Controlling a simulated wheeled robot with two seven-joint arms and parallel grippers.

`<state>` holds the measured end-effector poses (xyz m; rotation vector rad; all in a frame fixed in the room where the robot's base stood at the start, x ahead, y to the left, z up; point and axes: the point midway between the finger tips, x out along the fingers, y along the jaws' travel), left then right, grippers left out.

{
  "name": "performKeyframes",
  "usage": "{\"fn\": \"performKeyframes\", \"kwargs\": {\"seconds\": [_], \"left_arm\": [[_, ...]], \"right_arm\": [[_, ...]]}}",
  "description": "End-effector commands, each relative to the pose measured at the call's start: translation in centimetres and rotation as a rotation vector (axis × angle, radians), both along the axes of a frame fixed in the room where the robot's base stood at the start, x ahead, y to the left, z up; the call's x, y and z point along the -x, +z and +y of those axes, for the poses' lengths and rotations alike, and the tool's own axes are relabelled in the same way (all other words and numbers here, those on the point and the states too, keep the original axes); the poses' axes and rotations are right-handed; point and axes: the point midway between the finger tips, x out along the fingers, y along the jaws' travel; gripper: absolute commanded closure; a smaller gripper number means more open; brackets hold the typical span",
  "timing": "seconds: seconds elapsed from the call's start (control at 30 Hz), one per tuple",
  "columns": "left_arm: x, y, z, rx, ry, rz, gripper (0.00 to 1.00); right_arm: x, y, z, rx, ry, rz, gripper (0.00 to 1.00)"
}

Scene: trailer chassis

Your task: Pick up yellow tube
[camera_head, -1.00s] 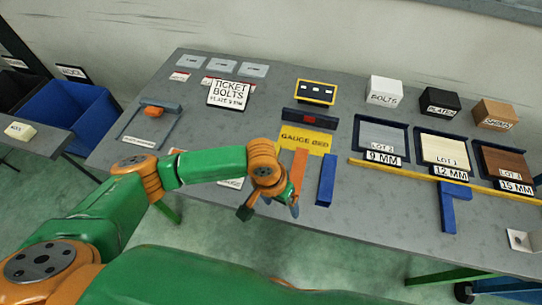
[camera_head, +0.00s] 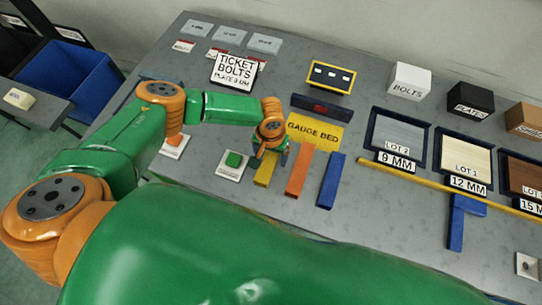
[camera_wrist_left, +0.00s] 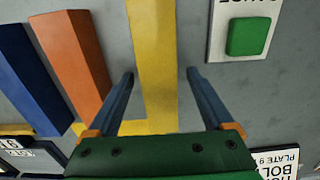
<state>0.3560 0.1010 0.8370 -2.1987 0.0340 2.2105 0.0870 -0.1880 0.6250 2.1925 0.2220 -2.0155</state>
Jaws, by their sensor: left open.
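The yellow tube (camera_head: 264,172) lies on the grey table in front of the yellow gauge bed sign, leftmost of three coloured bars. In the left wrist view the yellow tube (camera_wrist_left: 152,45) runs down the middle between my fingers. My left gripper (camera_head: 270,157) is over its far end in the head view. In the wrist view the left gripper (camera_wrist_left: 160,76) is open, one finger on each side of the tube, with gaps showing. Its height above the table is hard to tell. My right gripper is out of view.
An orange bar (camera_head: 300,174) and a blue bar (camera_head: 330,181) lie just right of the tube. A green button plate (camera_head: 234,164) is close on its left. The gauge bed sign (camera_head: 316,131) is behind. Bare table lies to the front right.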

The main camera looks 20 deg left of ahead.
Motion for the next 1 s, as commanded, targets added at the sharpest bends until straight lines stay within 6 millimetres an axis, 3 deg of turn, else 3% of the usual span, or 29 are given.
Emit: {"fn": "performKeyframes", "kwargs": {"seconds": [0.03, 0.3, 0.37, 0.77, 0.93, 1.0], "left_arm": [[0.0, 0.0, 0.0, 0.000, 0.000, 0.000, 0.15], [0.0, 0.0, 0.0, 0.000, -0.001, 0.000, 0.88], [0.0, 0.0, 0.0, 0.001, -0.001, 0.000, 1.00], [0.0, 0.5, -0.1, 0.003, -0.002, -0.001, 1.00], [-0.1, 3.4, -0.1, 0.005, -0.004, -0.005, 1.00], [1.3, 5.4, -1.1, 0.007, -0.010, -0.003, 1.00]], "right_arm": [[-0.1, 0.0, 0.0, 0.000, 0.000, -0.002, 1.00], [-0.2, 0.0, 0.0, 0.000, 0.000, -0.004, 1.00], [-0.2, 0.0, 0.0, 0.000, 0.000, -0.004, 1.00], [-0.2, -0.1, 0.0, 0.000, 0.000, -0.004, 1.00], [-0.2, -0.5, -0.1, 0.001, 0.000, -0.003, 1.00], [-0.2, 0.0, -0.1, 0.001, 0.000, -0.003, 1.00]]}}
